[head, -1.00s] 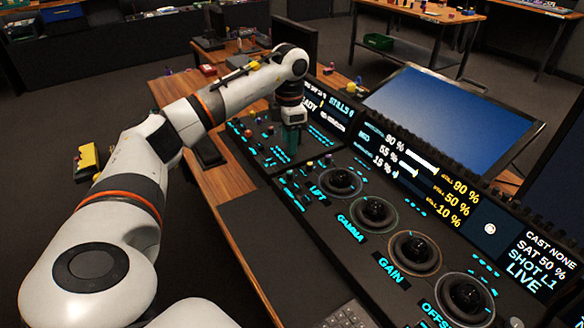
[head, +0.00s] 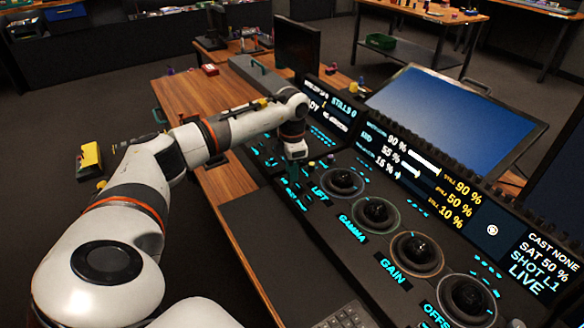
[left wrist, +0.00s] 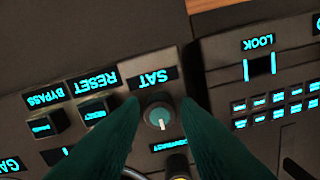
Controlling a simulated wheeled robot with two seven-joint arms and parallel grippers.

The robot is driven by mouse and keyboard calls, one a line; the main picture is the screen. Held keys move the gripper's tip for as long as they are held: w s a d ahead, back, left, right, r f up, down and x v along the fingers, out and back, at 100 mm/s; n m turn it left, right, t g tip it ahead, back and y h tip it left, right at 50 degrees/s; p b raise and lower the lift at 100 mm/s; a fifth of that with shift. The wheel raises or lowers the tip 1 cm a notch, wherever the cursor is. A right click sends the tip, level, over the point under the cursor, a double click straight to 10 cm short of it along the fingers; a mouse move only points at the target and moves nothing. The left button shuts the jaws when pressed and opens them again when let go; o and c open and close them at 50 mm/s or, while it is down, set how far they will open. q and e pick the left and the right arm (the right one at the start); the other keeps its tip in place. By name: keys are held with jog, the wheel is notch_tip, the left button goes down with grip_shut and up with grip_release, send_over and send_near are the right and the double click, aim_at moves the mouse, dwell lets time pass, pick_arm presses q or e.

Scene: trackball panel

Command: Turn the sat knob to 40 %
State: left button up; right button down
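The sat knob (left wrist: 158,115) is a small round teal-topped knob with a pale pointer line, under an upside-down SAT label (left wrist: 153,80) in the left wrist view. My left gripper (left wrist: 159,101) is open, with one dark green finger on each side of the knob and a gap on both sides. How high the fingertips are above the panel is hard to tell. In the head view my left gripper (head: 296,152) is over the panel's left part and hides the knob. The right-hand display (head: 540,262) reads SAT 50 %. My right gripper is not in view.
RESET (left wrist: 92,86) and BYPASS (left wrist: 45,98) buttons sit beside the knob, and a LOOK block (left wrist: 262,65) is on the other side. Several trackballs with rings, such as LIFT (head: 342,183), line the panel. A keyboard (head: 345,317) lies in front.

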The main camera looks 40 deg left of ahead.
pick_arm(q)
grip_shut()
jog(key=shift+r+n+p, duration=0.25)
jog(key=shift+n+p, duration=0.65)
jog(key=shift+n, duration=0.3)
jog(key=n+p, duration=0.1)
jog(key=n, duration=0.2)
jog(key=shift+f, duration=0.15)
jog(key=shift+o, duration=1.7)
grip_release()
notch_tip(320, 180, up, 12)
